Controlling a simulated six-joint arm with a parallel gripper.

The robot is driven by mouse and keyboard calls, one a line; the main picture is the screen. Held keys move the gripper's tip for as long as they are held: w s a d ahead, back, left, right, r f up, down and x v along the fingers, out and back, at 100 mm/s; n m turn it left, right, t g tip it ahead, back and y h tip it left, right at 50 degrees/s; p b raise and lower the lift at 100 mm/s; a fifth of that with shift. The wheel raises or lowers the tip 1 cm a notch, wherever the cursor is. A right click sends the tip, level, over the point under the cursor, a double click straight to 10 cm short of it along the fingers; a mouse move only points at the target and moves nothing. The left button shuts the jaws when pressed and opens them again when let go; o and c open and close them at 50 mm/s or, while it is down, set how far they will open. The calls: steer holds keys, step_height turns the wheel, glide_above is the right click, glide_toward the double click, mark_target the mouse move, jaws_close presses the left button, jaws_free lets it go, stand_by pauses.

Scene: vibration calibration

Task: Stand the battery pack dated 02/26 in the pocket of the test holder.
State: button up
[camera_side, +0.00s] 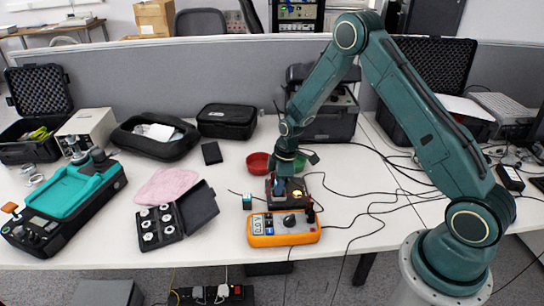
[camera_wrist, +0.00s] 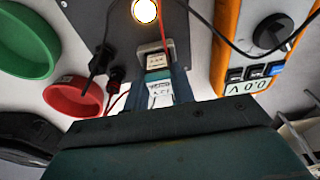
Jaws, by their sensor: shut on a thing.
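My gripper (camera_side: 280,186) is over the dark test holder (camera_side: 297,202) near the middle of the table. In the wrist view my gripper (camera_wrist: 162,84) is shut on a small teal battery pack (camera_wrist: 159,75) with white labels. The label print is too small to read surely as a date. The pack lines up with the light-rimmed pocket of the test holder (camera_wrist: 108,38). I cannot tell whether its end is inside the pocket or just above it. In the side view the held pack is mostly hidden by my gripper. A lit round lamp (camera_wrist: 144,11) is on the holder.
An orange multimeter (camera_side: 262,233) lies just in front of the holder. A small teal block (camera_side: 247,201) stands to its left. A red bowl (camera_side: 257,163) and a green bowl (camera_side: 299,164) are behind. Loose cables (camera_side: 372,212) cross the table to the right.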

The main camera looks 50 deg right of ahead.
steer(key=shift+f, duration=0.3)
stand_by(0.5)
steer(key=o, duration=1.5)
steer(key=shift+r, duration=4)
